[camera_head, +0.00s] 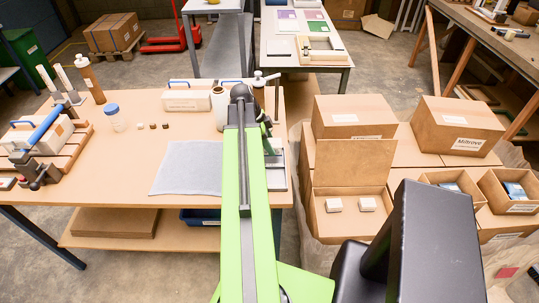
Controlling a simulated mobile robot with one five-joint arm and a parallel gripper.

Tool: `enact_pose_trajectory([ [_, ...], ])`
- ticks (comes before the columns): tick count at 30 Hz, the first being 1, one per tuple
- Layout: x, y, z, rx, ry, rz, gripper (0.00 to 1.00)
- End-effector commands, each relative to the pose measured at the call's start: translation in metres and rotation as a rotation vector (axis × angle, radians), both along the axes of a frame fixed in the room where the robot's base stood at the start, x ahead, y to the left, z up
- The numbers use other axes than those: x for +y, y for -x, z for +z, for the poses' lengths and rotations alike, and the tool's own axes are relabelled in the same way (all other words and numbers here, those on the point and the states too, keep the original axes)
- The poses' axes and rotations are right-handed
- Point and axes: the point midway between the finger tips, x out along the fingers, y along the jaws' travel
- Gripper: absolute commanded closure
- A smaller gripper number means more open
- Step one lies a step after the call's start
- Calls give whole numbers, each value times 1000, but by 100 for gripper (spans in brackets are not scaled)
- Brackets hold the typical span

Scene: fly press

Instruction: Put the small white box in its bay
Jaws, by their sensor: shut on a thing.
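My green arm reaches forward over the table's right end. My gripper is hidden behind the arm, so I cannot see its fingers or anything in them. A grey tray-like base (277,176) shows partly beside the arm, at the table's right edge. I cannot tell which place is the bay.
The wooden table (120,180) holds a grey mat (188,168), a blue-lidded jar (115,118) and a fixture with a blue handle (45,140) at left. Closed cartons (354,117) stand behind the open one. Small open boxes (507,190) stand at right.

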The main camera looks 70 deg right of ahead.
Motion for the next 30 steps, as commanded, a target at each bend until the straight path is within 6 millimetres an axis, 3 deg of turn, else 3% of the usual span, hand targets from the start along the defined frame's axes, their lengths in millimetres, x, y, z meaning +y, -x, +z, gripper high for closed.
enact_pose_trajectory([
  [8,0,0,-42,0,0,0,100],
  [20,0,0,-44,0,1,1,100],
  [21,0,0,-42,0,1,1,46],
  [23,0,0,-42,0,1,1,41],
  [30,0,0,-42,0,1,1,41],
])
